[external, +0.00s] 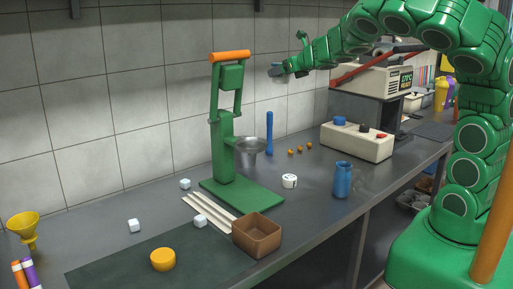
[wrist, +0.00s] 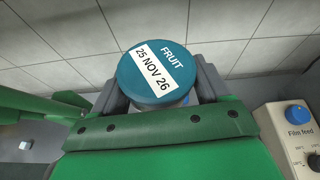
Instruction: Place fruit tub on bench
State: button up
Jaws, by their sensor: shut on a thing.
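The fruit tub (wrist: 150,72) has a round teal lid with a white date label reading "25 NOV 26" and the word FRUIT. My gripper (wrist: 158,95) is shut on it, with a dark finger on each side. In the external view my gripper (external: 281,70) is held well above the bench (external: 310,208), in front of the tiled wall. Only a small teal-grey part of the tub (external: 274,69) shows there. The bench is a long dark grey worktop.
A green press (external: 223,150) with an orange handle stands left of my gripper. The right front of the bench has bare room.

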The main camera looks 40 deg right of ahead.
jog(key=shift+w+d+f+m+h, duration=0.1)
jog(key=shift+w+f+m+h, duration=0.1)
jog(key=shift+f+m+h, duration=0.15)
jog(key=shift+w+d+f+m+h, duration=0.2)
jog(key=shift+d+f+m+h, duration=0.15)
jog(key=shift+d+m+h, duration=0.45)
jog(key=s+d+f+m+g+h, duration=0.2)
jog(key=s+d+m+g+h, duration=0.8)
jog(key=m, duration=0.3)
jog(key=s+d+r+m+g, duration=0.2)
jog(key=s+r+m+g, duration=0.1)
jog(key=s+m+g, duration=0.6)
notch_tip(320, 180, down, 19)
jog(key=n+g, duration=0.1)
jog(key=shift+s+a+f+y, duration=0.15)
jog(key=shift+s+a+y, duration=0.1)
jog(key=shift+s+y, duration=0.15)
